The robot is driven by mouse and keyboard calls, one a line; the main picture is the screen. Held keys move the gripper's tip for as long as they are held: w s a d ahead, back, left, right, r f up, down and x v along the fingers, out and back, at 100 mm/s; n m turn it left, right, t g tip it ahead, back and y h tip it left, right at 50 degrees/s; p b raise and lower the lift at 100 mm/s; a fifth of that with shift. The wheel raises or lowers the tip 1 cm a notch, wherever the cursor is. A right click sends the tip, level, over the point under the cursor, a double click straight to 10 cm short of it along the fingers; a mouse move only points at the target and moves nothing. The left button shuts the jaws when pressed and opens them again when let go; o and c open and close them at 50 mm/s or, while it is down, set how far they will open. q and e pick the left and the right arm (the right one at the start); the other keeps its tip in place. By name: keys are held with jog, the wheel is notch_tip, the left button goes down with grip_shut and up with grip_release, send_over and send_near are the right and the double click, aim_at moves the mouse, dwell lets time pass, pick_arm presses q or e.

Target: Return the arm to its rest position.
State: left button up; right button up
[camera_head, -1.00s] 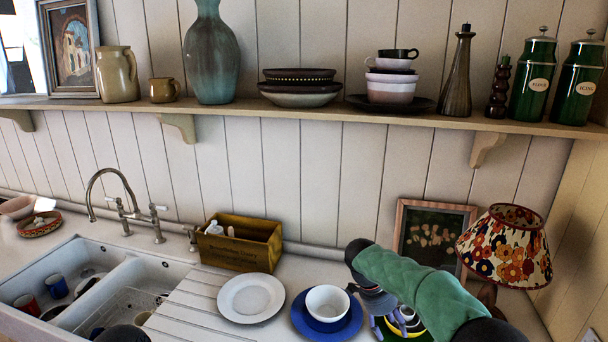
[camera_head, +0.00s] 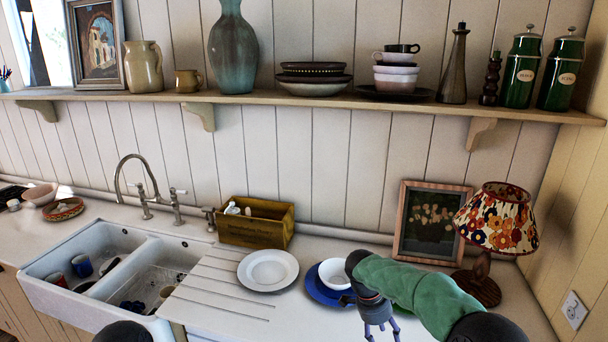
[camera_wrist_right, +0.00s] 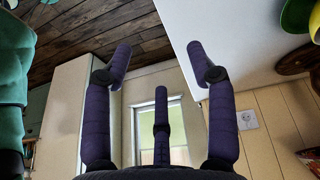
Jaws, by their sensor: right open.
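My right arm, in a green sleeve (camera_head: 420,295), comes in from the lower right in the head view. My right gripper (camera_head: 380,328) hangs at its end over the front of the counter, with purple fingers pointing down and partly cut off by the frame's bottom. In the right wrist view the gripper (camera_wrist_right: 160,72) is open, its three purple fingers spread with nothing between them. A dark round part of my own body shows at the bottom left of the head view; my left gripper is not in view.
A white bowl (camera_head: 335,274) on blue plates (camera_head: 318,292) stands left of my right wrist. A white plate (camera_head: 268,271) lies farther left, beside the sink (camera_head: 100,306). A patterned lamp (camera_head: 497,222) and a framed picture (camera_head: 429,222) stand behind the arm.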

jog(key=s+a+f+n+y+b, duration=0.1)
jog(key=s+a+f+n+y, duration=0.3)
jog(key=f, duration=0.8)
jog(key=s+a+f+n+y+b, duration=0.1)
jog(key=s+a+f+n+y, duration=0.1)
jog(key=s+a+f+n, duration=0.65)
jog(key=s+d+f+n+t+y+b, duration=0.1)
jog(key=s+f+n, duration=0.2)
jog(key=s+f, duration=1)
jog(key=shift+s+d+n+t+y, duration=0.2)
jog(key=shift+s+n+t+y, duration=0.15)
jog(key=shift+s, duration=1.05)
